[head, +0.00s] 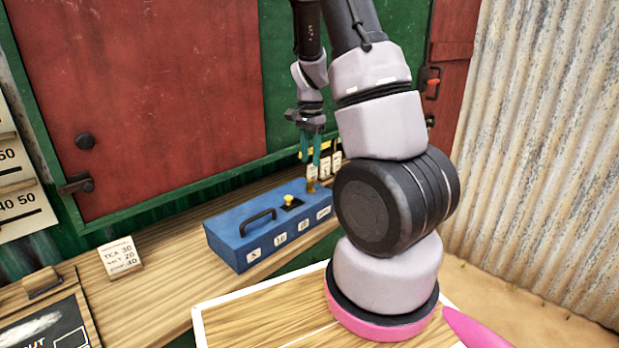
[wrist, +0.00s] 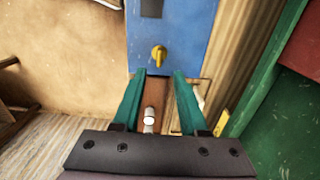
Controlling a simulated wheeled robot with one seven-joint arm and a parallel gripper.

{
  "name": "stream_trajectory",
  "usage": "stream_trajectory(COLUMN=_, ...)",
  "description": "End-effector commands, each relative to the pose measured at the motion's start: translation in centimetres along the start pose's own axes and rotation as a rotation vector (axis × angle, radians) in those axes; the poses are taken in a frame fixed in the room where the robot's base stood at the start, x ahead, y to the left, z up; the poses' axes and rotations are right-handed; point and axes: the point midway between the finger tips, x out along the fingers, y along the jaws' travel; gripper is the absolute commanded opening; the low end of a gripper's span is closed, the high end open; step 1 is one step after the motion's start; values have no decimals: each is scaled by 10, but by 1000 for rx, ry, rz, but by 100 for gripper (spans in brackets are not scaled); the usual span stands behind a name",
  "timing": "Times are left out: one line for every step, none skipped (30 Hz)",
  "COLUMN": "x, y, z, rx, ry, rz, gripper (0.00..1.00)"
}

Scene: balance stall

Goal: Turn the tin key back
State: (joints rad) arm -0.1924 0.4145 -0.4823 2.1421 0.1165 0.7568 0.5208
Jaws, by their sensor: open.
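A blue box (head: 262,222) lies on the wooden counter, with a black carry handle and white number labels along its front. In the wrist view my gripper (wrist: 160,76) is open, with nothing held. My arm hides part of the box's right side.
Several white-labelled pieces (head: 325,170) stand behind the gripper. A price card (head: 121,258) is on the counter at left. Red and green shutters rise behind. The counter between card and box is clear.

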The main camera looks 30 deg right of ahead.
Motion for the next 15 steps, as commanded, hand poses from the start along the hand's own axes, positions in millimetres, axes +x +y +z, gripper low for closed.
stream_trajectory(x=11, y=1, z=0, rx=1, ry=-2, rz=5, gripper=42)
stream_trajectory(x=18, y=2, z=0, rx=3, ry=-2, rz=5, gripper=42)
stream_trajectory(x=25, y=2, z=0, rx=3, ry=-2, rz=6, gripper=42)
stream_trajectory(x=31, y=2, z=0, rx=1, ry=-2, rz=5, gripper=42)
stream_trajectory(x=37, y=2, z=0, rx=1, ry=-2, rz=5, gripper=42)
stream_trajectory(x=43, y=1, z=0, rx=1, ry=-2, rz=4, gripper=42)
stream_trajectory(x=48, y=2, z=0, rx=1, ry=-2, rz=4, gripper=42)
stream_trajectory(x=52, y=1, z=0, rx=2, ry=-2, rz=4, gripper=42)
stream_trajectory(x=57, y=1, z=0, rx=1, ry=-1, rz=2, gripper=42)
stream_trajectory(x=61, y=1, z=0, rx=1, ry=-2, rz=2, gripper=42)
stream_trajectory(x=64, y=1, z=0, rx=1, ry=-1, rz=2, gripper=42)
stream_trajectory(x=67, y=1, z=0, rx=1, ry=-1, rz=1, gripper=42)
stream_trajectory(x=69, y=1, z=0, rx=0, ry=-1, rz=1, gripper=42)
stream_trajectory(x=70, y=1, z=0, rx=0, ry=-1, rz=1, gripper=42)
stream_trajectory(x=72, y=0, z=0, rx=-1, ry=-1, rz=0, gripper=42)
